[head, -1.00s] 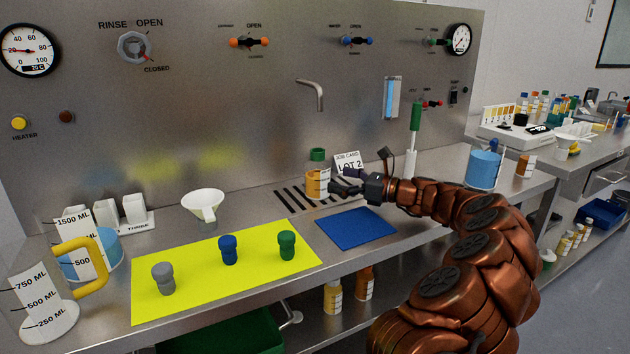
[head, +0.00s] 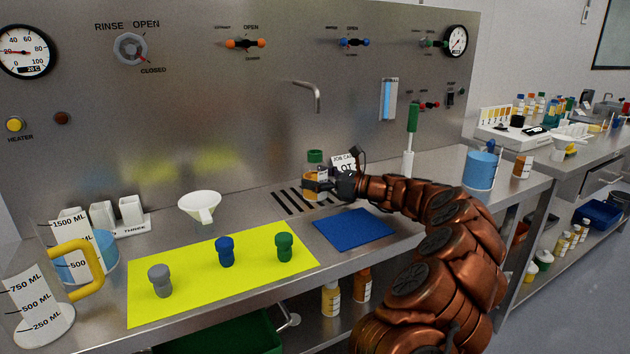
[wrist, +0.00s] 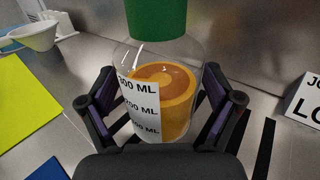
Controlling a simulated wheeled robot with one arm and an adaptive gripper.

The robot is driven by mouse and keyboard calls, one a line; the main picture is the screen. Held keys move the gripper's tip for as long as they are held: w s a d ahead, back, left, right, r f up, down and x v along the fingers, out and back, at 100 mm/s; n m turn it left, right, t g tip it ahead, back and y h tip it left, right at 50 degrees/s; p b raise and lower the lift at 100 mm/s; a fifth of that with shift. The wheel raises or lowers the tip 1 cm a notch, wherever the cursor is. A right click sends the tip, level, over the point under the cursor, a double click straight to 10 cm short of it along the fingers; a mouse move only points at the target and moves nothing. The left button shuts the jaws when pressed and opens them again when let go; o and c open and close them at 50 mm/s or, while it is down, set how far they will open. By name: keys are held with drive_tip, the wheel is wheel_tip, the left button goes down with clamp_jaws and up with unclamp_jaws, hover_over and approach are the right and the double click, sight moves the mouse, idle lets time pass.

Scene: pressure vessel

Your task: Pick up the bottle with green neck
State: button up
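The bottle with the green neck (head: 312,180) stands upright on the slotted drain at the back of the bench. It is clear, holds orange liquid and has a white volume scale. In the wrist view the bottle (wrist: 165,100) is between my two fingers, its green neck above them. My gripper (head: 328,186) reaches it from the right, low on its body. In the wrist view my gripper (wrist: 160,92) has its fingers spread on either side of the bottle. I see no clear grip; whether a finger touches the glass is hard to tell.
A job card (head: 346,163) stands just behind my gripper. A blue mat (head: 352,230) lies in front, and a yellow mat (head: 195,285) with grey, blue and green stoppers lies left. A white funnel (head: 199,205) is left of the drain. A tap (head: 312,92) hangs above.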

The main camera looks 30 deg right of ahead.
drive_tip(key=c, duration=1)
